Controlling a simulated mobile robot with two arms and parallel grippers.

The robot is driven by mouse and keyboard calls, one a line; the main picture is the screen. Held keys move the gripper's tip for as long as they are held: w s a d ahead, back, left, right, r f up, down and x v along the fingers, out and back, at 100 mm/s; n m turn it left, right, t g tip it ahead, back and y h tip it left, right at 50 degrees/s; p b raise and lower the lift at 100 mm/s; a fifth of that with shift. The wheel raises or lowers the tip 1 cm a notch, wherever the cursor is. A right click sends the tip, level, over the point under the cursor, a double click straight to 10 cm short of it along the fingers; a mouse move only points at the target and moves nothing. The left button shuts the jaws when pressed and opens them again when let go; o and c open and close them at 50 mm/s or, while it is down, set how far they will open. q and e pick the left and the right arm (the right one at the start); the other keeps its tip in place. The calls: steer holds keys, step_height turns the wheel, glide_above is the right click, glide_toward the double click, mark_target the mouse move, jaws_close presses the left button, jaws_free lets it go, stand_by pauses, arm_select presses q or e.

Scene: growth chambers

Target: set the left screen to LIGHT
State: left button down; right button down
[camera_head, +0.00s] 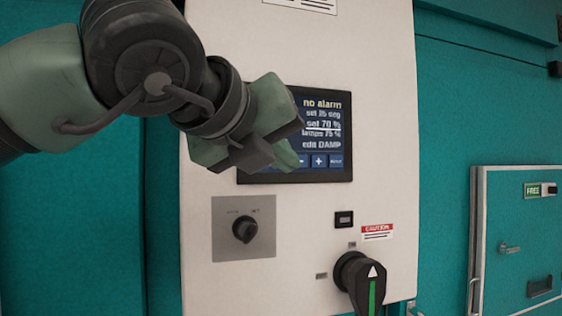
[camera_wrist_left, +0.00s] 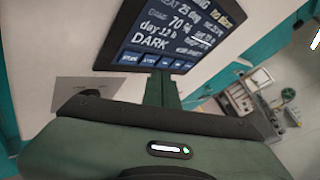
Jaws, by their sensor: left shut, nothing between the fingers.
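The screen (camera_head: 325,125) is a dark panel on a white cabinet front. Its right part reads "no alarm", "set 25 deg", "set 70 %" with a white line under it, a lamps line that seems to say 75 %, and "edit DAMP". A row of blue buttons runs along its bottom, one with a plus. In the left wrist view the screen (camera_wrist_left: 185,30) appears tilted, with "70 %", "day 12 h" and a large "DARK". My left gripper (camera_head: 292,158) is shut and empty in front of the lower buttons, hiding the screen's left part; contact cannot be told. My right gripper is not in view.
Below the screen are a small black knob (camera_head: 244,229) on a grey plate and a large black rotary handle (camera_head: 358,280) with a green stripe. A red caution label (camera_head: 377,231) sits beside it. A teal door (camera_head: 520,235) marked "FREE" is at right.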

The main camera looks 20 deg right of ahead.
arm_select(q)
steer(key=shift+w, duration=0.45)
steer(key=shift+w+b, duration=0.3)
steer(key=shift+b, duration=0.05)
stand_by(0.8)
steer(key=shift+s, duration=0.1)
steer(key=shift+s+b, duration=0.65)
steer(key=shift+b, duration=0.05)
